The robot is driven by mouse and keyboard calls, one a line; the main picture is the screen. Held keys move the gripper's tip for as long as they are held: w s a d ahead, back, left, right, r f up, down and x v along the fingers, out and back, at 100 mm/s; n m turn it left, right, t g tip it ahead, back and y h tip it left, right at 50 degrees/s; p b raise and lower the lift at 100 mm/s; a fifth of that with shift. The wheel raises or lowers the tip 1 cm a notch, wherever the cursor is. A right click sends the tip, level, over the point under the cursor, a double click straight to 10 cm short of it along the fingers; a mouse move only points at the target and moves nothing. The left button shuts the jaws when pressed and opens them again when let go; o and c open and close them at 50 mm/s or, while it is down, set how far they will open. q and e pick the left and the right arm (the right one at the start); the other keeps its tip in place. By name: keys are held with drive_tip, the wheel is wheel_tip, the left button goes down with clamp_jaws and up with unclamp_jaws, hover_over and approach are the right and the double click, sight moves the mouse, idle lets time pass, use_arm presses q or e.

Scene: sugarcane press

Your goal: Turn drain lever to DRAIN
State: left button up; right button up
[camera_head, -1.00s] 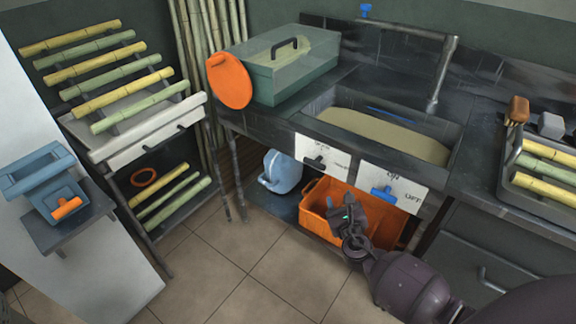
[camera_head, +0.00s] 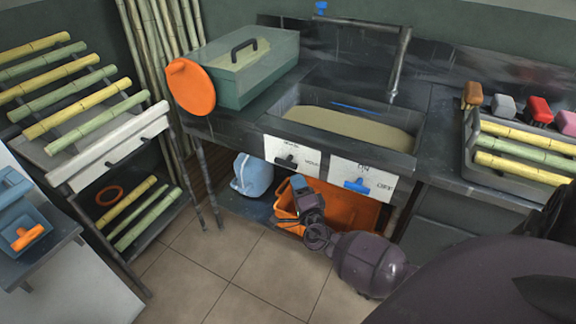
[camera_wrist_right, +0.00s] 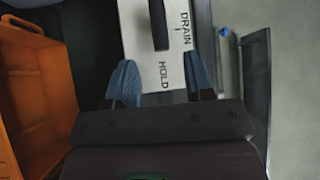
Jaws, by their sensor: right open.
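The drain lever (camera_head: 287,161) is a small black handle on a white panel (camera_head: 308,151) on the front of the sink counter. In the right wrist view the drain lever (camera_wrist_right: 159,24) points toward the word HOLD; DRAIN is printed to its side. My right gripper (camera_head: 298,182) is just below the panel in the head view. In the wrist view my right gripper (camera_wrist_right: 159,62) has its two blue fingers apart and empty, with the lever's near end between and slightly beyond the tips. I see no contact. My left gripper is out of view.
A second white panel with a blue lever (camera_head: 358,185) is right of the drain panel. The sink (camera_head: 345,125) is above. Tiled floor in front is clear.

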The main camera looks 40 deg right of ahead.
sight(289, 165)
drive_tip(key=b+x, duration=0.1)
drive_tip(key=x, duration=0.6)
drive_tip(key=shift+w+d+f, duration=0.1)
drive_tip(key=shift+w+f, duration=0.05)
drive_tip(key=shift+w, duration=0.2)
drive_tip(key=shift+w+d, duration=0.2)
drive_tip(key=shift+w, duration=0.2)
drive_tip(key=shift+b, duration=0.3)
drive_tip(key=c, duration=0.9)
